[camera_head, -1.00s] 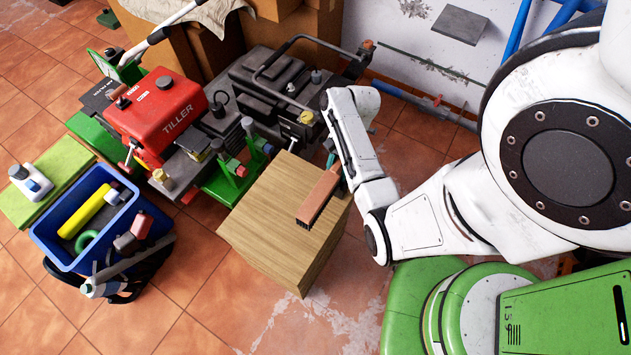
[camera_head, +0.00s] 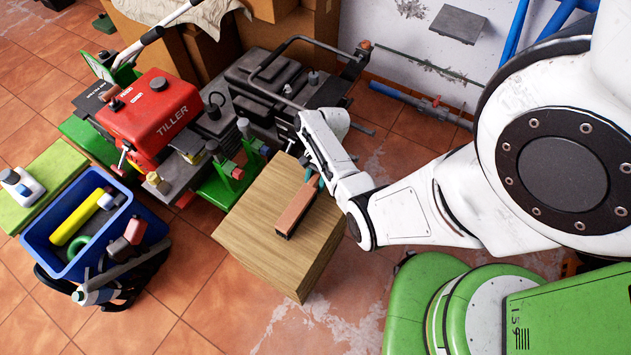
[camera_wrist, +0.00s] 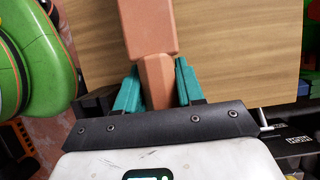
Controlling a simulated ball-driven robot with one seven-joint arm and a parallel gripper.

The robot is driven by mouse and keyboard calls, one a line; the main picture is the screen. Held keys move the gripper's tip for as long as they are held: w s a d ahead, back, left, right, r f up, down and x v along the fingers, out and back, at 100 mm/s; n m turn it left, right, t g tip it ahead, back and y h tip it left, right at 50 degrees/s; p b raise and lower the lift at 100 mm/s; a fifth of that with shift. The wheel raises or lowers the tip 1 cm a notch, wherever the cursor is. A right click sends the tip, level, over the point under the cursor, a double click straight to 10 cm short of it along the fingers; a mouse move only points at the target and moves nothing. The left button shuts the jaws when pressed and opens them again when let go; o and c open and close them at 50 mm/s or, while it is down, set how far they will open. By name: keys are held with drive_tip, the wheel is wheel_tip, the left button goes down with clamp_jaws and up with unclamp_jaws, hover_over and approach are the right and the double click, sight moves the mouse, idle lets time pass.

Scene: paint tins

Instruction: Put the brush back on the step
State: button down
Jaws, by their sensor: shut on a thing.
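The brush (camera_head: 296,208) is a reddish-brown block with a narrower handle and a dark end at its lower left. The step (camera_head: 256,208) is a light wooden box on the floor. The brush is over the right part of the step's top; I cannot tell whether it touches the wood. My gripper (camera_wrist: 156,73) has teal fingers on both sides of the handle and is shut on it. In the wrist view the brush body (camera_wrist: 148,25) points away from me, with the wood grain of the step (camera_wrist: 230,50) behind it. The bristles are mostly hidden.
A red tiller (camera_head: 150,110) and a dark machine (camera_head: 270,85) stand behind the step. A blue crate (camera_head: 45,232) with a yellow tube and a green ring is at the left. The step's left top is bare. Tiled floor lies open in front.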

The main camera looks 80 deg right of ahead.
drive_tip(key=shift+f, duration=0.15)
drive_tip(key=c, duration=0.7)
unclamp_jaws()
